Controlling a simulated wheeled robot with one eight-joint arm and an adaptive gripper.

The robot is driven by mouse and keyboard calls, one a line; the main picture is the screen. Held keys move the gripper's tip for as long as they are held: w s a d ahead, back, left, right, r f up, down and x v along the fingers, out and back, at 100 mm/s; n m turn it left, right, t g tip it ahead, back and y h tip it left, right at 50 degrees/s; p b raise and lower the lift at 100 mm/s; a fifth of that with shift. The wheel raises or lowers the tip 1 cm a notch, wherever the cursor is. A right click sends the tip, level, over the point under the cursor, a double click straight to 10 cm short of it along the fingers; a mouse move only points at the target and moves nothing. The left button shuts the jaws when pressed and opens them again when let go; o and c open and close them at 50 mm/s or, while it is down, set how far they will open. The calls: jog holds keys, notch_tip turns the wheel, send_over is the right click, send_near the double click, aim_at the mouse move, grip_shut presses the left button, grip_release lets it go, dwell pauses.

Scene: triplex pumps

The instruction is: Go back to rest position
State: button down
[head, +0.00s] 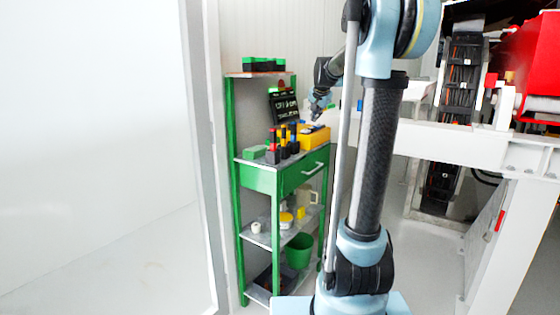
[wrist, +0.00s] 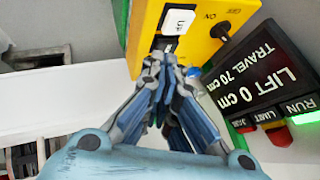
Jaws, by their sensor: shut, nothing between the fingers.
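My gripper (wrist: 169,66) is shut and empty. In the wrist view its fingertips overlap the lower edge of a yellow control box (wrist: 190,42). I cannot tell whether they touch it. The box has a white rocker marked UP (wrist: 178,20) and a black knob (wrist: 222,29) by the word ON. In the head view my gripper (head: 318,108) is over the yellow box (head: 315,138) on the top of a green shelf unit (head: 262,179), with my arm stretched forward.
A black display (wrist: 265,85) reads LIFT 0 cm, TRAVEL 70 cm; its RUN lamp (wrist: 281,137) glows green. Several dark tools with coloured tops (head: 283,146) stand beside the box. A white frame (head: 450,142) is on the right. A pale wall panel (head: 95,150) fills the left.

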jog(key=s+f+n+g, duration=0.2)
jog(key=s+f, duration=0.7)
jog(key=s, duration=0.7)
jog(key=s+f+n+g, duration=0.2)
jog(key=s+f, duration=0.7)
jog(key=s, duration=0.7)
jog(key=s+f+n+g, duration=0.2)
jog(key=s+f+n, duration=0.2)
jog(key=s+f, duration=0.6)
jog(key=s, duration=0.6)
jog(key=shift+s+a, duration=0.2)
jog(key=shift+s, duration=0.1)
jog(key=shift+w+f, duration=0.1)
jog(key=shift+w+f, duration=0.15)
jog(key=shift+w, duration=0.2)
